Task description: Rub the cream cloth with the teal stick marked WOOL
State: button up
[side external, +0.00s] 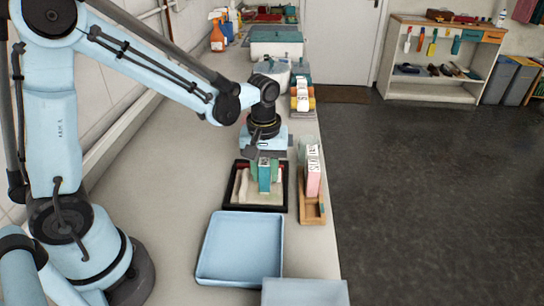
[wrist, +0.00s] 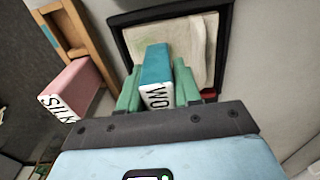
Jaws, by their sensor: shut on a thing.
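My gripper (side external: 264,168) has green fingers, shut on the teal stick (side external: 264,182) above the black-rimmed tray. In the wrist view the teal stick (wrist: 156,64) sits between the fingers, its white end showing "WO"; the rest of the word is hidden. The cream cloth (side external: 242,188) lies in the tray, and it also shows in the wrist view (wrist: 200,42), beyond the stick. The stick's lower end overlaps the cloth in the side view; I cannot tell whether they touch.
The black tray rim (side external: 258,208) surrounds the cloth. A wooden rack (side external: 312,212) with a pink stick marked SILK (wrist: 75,88) stands to its right in the side view. An empty blue tray (side external: 240,250) lies in front. Other items stand farther back along the counter.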

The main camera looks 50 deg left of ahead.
jog(key=shift+w+a, duration=0.95)
jog(key=shift+a, duration=0.05)
jog(key=shift+w+d+f, duration=0.1)
jog(key=shift+w+d, duration=0.45)
jog(key=shift+s+d, duration=2.4)
jog(key=shift+w+a, duration=2.4)
jog(key=shift+a, duration=0.05)
notch_tip(320, 180, up, 6)
jog(key=shift+r, duration=1.5)
jog(key=shift+s, duration=0.1)
